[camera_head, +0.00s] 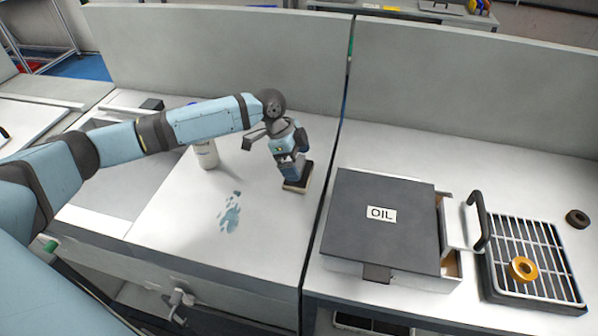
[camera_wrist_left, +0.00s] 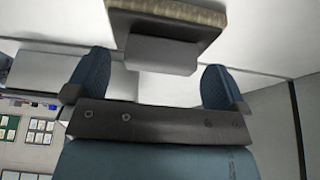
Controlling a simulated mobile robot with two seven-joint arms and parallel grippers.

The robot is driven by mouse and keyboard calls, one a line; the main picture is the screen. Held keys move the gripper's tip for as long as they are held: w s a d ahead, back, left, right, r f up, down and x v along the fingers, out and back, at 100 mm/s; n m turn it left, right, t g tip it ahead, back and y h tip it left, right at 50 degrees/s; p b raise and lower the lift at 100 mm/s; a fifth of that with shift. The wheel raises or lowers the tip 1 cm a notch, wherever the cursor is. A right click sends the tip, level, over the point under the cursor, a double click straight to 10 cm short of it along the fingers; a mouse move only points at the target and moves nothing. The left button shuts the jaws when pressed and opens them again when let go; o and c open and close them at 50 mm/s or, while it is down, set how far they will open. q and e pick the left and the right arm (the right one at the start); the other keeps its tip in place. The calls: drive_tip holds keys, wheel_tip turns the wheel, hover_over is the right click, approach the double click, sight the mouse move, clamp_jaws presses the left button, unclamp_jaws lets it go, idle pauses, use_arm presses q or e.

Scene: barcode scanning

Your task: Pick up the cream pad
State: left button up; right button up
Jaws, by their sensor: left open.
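The cream pad (camera_head: 297,187) sits on the left white worktop near its right edge. It has a dark top plate and a cream underside. My left gripper (camera_head: 292,168) is directly above it, fingers pointing down. In the left wrist view the pad (camera_wrist_left: 166,14) is at the top, with its grey handle block (camera_wrist_left: 160,55) between the two blue fingertips of my left gripper (camera_wrist_left: 157,78). The fingers are open, with a visible gap on each side of the block. My right gripper is in neither view.
A blue smear (camera_head: 230,212) lies on the worktop left of the pad. A white bottle (camera_head: 206,154) stands behind it, under my left arm. On the right bench are a dark box labelled OIL (camera_head: 375,237), a grill rack (camera_head: 530,285) and a gold ring (camera_head: 523,269). Grey partitions close the back.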

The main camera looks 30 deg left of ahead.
sight(299, 163)
use_arm(q)
drive_tip(key=shift+x, duration=0.75)
drive_tip(key=c, duration=1)
drive_tip(key=shift+o, duration=0.2)
drive_tip(key=shift+r, duration=0.15)
wheel_tip(299, 163, up, 20)
drive_tip(key=o, duration=0.4)
drive_tip(key=shift+p, duration=0.35)
drive_tip(key=shift+c, duration=1.4)
